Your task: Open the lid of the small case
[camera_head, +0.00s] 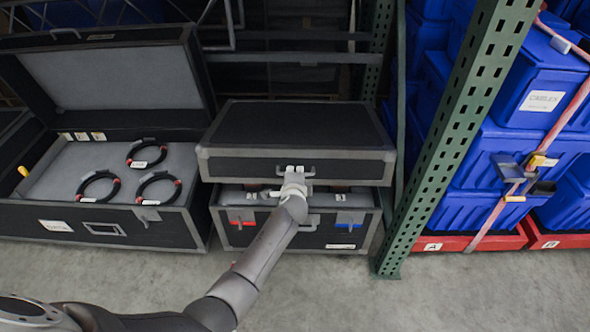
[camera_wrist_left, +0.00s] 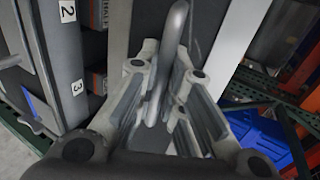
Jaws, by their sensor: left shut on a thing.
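The small case is black with grey metal edges; its base (camera_head: 280,240) stands on the floor at the centre of the head view. Its lid (camera_head: 295,125) is partly raised at the front, with a dark gap between lid and base. My left gripper (camera_head: 294,178) is at the middle of the lid's front. In the left wrist view my left gripper (camera_wrist_left: 165,82) is shut on the lid's grey loop handle (camera_wrist_left: 177,28). A red tab (camera_head: 241,215) and a blue tab (camera_head: 350,217) show on the base's front. The case's inside is mostly hidden. My right gripper is not in view.
A larger open case (camera_head: 110,218) with several coiled black cables stands close on the left. A green perforated rack post (camera_head: 455,130) stands just right of the small case. Strapped blue totes (camera_head: 510,145) are stacked beyond it. The floor in front is clear.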

